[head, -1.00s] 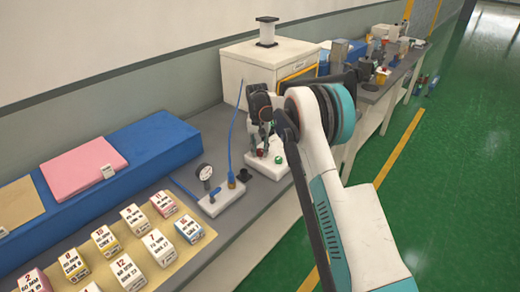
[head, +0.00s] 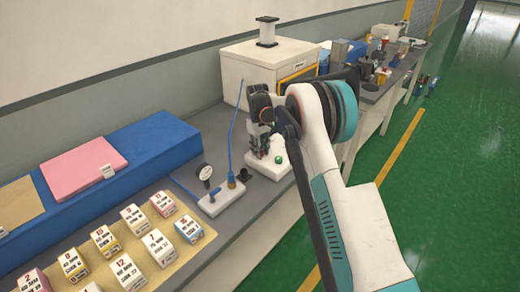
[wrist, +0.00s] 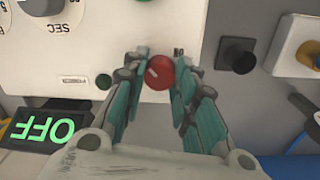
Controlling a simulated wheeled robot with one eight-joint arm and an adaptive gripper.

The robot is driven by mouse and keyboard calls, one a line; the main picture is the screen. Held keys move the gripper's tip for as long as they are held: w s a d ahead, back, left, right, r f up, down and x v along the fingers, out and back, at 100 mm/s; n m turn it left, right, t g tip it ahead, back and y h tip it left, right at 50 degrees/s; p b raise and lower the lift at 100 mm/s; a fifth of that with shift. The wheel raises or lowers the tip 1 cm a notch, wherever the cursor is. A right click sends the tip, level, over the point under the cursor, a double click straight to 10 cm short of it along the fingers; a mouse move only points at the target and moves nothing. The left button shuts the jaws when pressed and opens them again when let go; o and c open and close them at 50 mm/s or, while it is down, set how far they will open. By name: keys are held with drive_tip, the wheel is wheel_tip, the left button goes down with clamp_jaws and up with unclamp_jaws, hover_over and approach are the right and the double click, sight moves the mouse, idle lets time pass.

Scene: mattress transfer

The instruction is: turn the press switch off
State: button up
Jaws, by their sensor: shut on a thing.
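The control panel is a white box on the bench (head: 262,172) in the head view, and its face fills much of the wrist view. A red round knob (wrist: 160,72) sits on it between my gripper's teal fingers (wrist: 160,80), which are shut on it. In the head view my gripper (head: 262,148) is down at the panel and hides the red knob. A green button (head: 279,160) stands beside it, and it also shows in the wrist view (wrist: 103,81). A black display (wrist: 48,128) shows lit green letters, OFF, upside down in the wrist view.
A black square knob (wrist: 237,55) is right of the panel in the wrist view. Labelled boxes (head: 128,272) lie at front left. A large white machine (head: 262,72) stands behind.

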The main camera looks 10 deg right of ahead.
idle(0.3)
drive_tip(key=o, duration=1.1)
drive_tip(key=r, duration=1.2)
drive_tip(key=shift+s+a, duration=0.1)
drive_tip(key=shift+a, duration=0.15)
